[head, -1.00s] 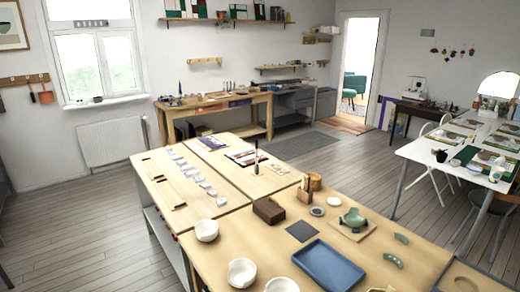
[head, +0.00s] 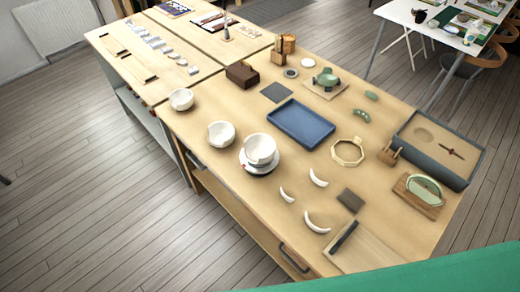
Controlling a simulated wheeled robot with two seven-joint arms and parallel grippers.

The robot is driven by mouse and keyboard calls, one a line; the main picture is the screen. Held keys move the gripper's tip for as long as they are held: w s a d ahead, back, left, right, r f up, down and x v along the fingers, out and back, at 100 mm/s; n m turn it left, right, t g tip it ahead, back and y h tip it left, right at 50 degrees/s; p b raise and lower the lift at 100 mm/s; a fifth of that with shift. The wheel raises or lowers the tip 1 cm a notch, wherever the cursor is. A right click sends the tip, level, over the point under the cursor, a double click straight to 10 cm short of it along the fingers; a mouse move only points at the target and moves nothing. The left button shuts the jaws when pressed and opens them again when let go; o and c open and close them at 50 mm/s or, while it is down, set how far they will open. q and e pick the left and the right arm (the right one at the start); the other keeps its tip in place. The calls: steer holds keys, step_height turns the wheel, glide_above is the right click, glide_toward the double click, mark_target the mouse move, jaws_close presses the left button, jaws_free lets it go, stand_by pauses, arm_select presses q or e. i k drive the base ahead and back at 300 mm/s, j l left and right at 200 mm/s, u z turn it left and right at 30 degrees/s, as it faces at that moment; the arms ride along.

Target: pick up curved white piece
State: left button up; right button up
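Three curved white pieces lie apart on the bare wood of the near table. One curved white piece (head: 317,223) is largest and lies nearest to me. A second curved white piece (head: 286,195) is to its upper left, and a third curved white piece (head: 318,178) is farther back. White bowls stand to their left: a bowl on a saucer (head: 260,150), a bowl (head: 221,134) with an uneven rim, and a smaller bowl (head: 181,99) farther back. Neither of my grippers is in view.
A blue tray (head: 300,124) lies behind the pieces. A dark square block (head: 351,200), a pale board (head: 365,252) with a dark bar, and an octagonal ring (head: 348,152) lie to their right. A grey-rimmed sand tray (head: 460,176) is at the table's right edge.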

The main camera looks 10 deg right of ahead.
mark_target(318, 183)
steer(key=z, duration=0.75)
